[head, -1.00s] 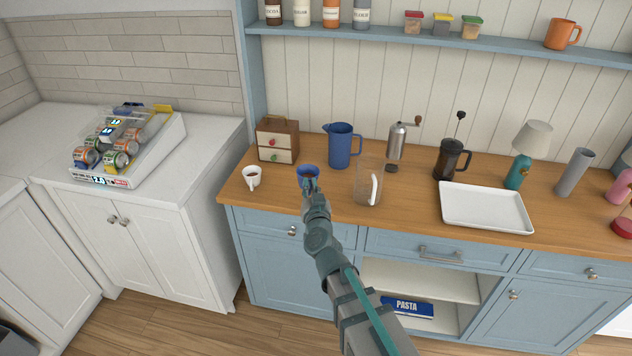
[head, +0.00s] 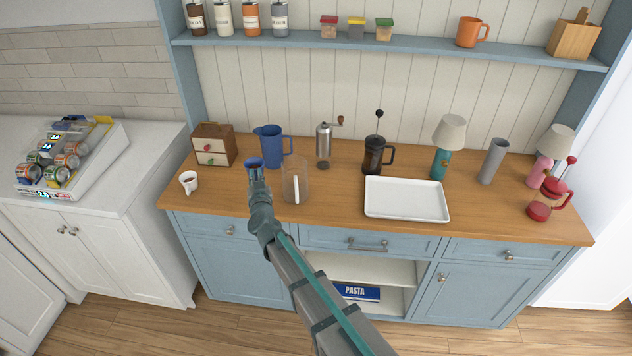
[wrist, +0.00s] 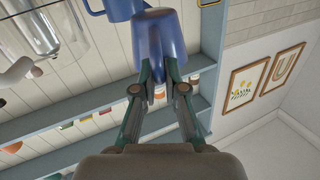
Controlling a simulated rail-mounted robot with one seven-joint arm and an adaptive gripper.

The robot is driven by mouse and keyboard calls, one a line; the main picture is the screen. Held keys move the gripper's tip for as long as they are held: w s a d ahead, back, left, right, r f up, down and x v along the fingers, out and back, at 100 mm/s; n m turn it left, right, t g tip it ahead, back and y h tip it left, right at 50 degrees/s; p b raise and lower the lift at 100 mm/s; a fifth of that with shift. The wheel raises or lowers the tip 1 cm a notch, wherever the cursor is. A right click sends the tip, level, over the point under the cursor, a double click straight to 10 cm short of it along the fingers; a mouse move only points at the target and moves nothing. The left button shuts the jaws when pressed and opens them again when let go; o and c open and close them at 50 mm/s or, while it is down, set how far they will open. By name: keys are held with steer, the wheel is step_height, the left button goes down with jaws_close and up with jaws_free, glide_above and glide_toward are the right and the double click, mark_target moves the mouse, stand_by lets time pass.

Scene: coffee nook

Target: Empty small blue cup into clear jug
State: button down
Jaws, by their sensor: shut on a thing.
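My gripper (head: 256,180) is shut on the small blue cup (head: 253,166), held above the wooden counter. In the head view its opening faces up; what is inside cannot be made out. In the wrist view, my fingers (wrist: 160,80) grip the cup (wrist: 165,42). The clear jug (head: 294,182) stands upright on the counter, just right of the cup, with its pale handle toward the front. Part of the jug shows at upper left in the wrist view (wrist: 40,30), apart from the cup.
A blue pitcher (head: 271,147) stands close behind the cup and jug. A white mug (head: 188,182) and a small drawer box (head: 213,146) are to the left. A grinder (head: 323,147), a French press (head: 376,158) and a white tray (head: 407,213) are to the right.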

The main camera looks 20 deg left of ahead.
steer(key=shift+w+d+r+m+b, duration=0.25)
steer(key=shift+w+d+m, duration=0.15)
steer(key=shift+d+m, duration=0.4)
steer(key=shift+w+d+r+m+b, duration=0.3)
steer(key=shift+w+d+m, duration=0.25)
steer(key=shift+m, duration=0.45)
steer(key=shift+w+d+r+m+b, duration=0.2)
steer(key=shift+w+d+r+m, duration=0.1)
steer(key=shift+d+m, duration=0.55)
steer(key=shift+w+d+r+m+t+b, duration=0.1)
steer(key=shift+w+d+m+t+b, duration=0.1)
steer(key=shift+m+t+b, duration=0.25)
steer(key=shift+w+d+r+b, duration=0.1)
steer(key=shift+d+r+b, duration=0.15)
steer(key=shift+r+b, duration=0.15)
